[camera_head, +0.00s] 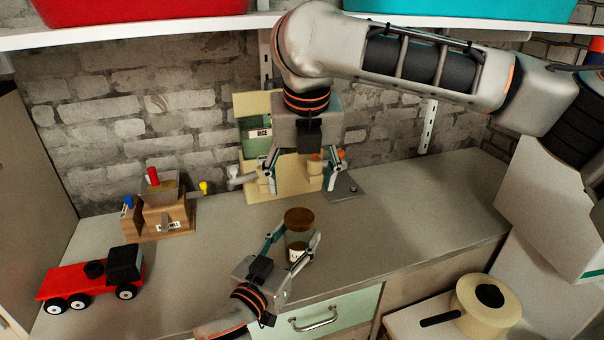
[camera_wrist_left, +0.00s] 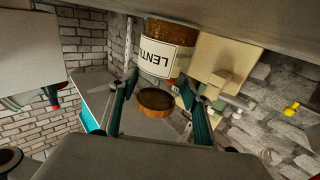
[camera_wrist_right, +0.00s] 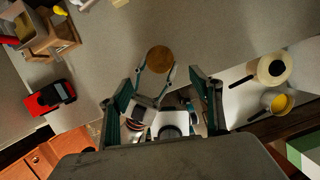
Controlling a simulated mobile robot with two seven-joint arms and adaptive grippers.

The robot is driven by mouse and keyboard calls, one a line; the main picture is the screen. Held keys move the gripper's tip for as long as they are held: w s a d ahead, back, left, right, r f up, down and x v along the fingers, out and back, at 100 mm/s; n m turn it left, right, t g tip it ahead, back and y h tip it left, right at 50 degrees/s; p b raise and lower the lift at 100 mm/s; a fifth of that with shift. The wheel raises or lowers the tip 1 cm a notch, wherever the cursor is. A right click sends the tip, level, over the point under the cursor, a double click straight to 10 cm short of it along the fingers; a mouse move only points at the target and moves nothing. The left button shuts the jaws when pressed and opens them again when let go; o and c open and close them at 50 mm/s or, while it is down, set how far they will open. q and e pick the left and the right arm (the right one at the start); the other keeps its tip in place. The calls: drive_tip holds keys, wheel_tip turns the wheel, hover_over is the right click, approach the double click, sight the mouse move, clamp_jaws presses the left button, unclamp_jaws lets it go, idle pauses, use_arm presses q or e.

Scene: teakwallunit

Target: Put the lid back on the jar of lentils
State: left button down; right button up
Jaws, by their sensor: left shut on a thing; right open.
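The jar of lentils (camera_head: 294,254) is clear with a white label and stands upright near the counter's front. In the left wrist view its label reads LENTI, inverted (camera_wrist_left: 165,60). The round brown lid (camera_head: 299,215) shows at the jar's top; it also shows in the right wrist view (camera_wrist_right: 160,60). I cannot tell whether it is fully seated. My left gripper (camera_head: 298,234) is shut on the jar from the front, one finger on each side. My right gripper (camera_head: 301,188) is open and empty, pointing down above and behind the jar.
A RICE dispenser (camera_head: 257,140) stands against the brick wall behind my right gripper. A wooden mill (camera_head: 158,208) and a red toy truck (camera_head: 80,279) are at left. A cream pot (camera_head: 486,305) is at lower right. The counter (camera_head: 430,205) to the right is clear.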

sight(299, 217)
drive_tip(key=x, duration=1)
drive_tip(key=shift+w+f, duration=0.1)
drive_tip(key=shift+f, duration=0.15)
drive_tip(key=shift+c, duration=0.4)
drive_tip(key=c, duration=1.3)
